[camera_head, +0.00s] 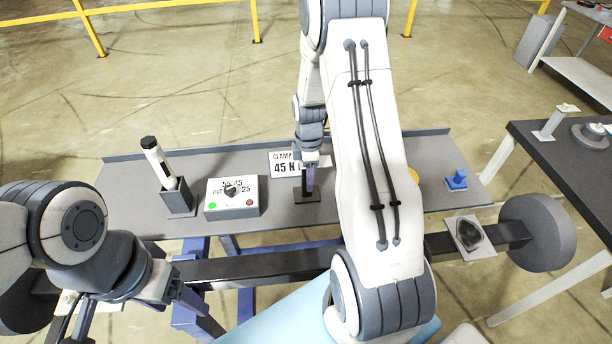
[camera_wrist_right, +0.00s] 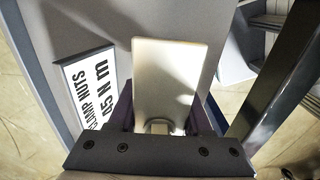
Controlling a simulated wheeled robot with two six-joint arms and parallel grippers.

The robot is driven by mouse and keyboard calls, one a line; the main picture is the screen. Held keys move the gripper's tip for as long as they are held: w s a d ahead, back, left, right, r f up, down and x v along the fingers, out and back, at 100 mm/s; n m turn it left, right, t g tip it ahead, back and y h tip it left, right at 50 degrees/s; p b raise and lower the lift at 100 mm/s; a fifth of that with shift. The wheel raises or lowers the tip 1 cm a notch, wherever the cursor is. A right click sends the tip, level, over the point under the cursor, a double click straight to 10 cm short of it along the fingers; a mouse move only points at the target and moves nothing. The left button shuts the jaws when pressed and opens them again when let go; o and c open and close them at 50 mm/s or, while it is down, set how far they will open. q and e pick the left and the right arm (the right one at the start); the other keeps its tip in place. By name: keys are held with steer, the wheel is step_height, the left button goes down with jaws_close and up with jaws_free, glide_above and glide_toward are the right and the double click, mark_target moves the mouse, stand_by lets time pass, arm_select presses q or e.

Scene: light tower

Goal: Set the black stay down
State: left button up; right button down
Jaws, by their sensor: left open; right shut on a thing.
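My right gripper (camera_head: 309,178) points down over the middle of the grey bench tray and is shut on a small dark plate-like piece (camera_head: 306,197), seemingly the black stay. In the right wrist view a flat rectangular plate (camera_wrist_right: 165,75) shows at the right fingers (camera_wrist_right: 165,125); it looks pale there, and I cannot tell whether that is glare. The piece's lower end is at or close to the tray surface; contact cannot be told. My left gripper (camera_head: 188,303) is open at the lower left, apart from the tray, its fingertips partly unclear.
The grey tray (camera_head: 400,205) holds a sign (camera_head: 283,168), a control box (camera_head: 232,198), a black-and-white tool in a holder (camera_head: 160,165) and a blue part (camera_head: 456,181). A long black beam (camera_head: 270,266) runs along its front. A dark table (camera_head: 575,160) stands right.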

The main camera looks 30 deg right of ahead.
steer(key=shift+f, duration=0.1)
steer(key=shift+c, duration=1.7)
jaws_free()
